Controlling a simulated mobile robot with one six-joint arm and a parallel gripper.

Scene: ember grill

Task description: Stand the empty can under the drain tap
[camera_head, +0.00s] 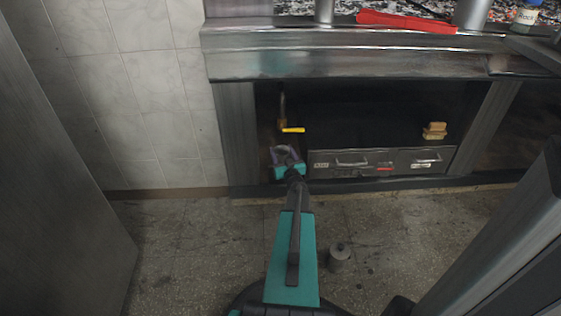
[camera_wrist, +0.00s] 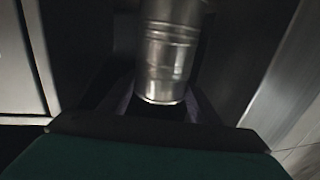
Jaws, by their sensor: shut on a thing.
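The can (camera_wrist: 168,50) is a ribbed silver metal cylinder in the wrist view. My gripper (camera_head: 287,153) is shut on it, with the dark fingers on both sides of the can. In the head view my gripper reaches into the left end of the recess under the counter, and the can is hard to make out there. The drain tap (camera_head: 282,108) hangs down just above my gripper, with a yellow lever (camera_head: 292,130) pointing right. I cannot tell whether the can touches the recess floor.
Metal drawers (camera_head: 380,162) stand close to the right of my gripper, and a counter leg (camera_head: 237,135) is close to the left. Tan blocks (camera_head: 434,131) sit on the drawers. A grey cylinder (camera_head: 340,256) stands on the floor. A red item (camera_head: 405,21) lies on the counter.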

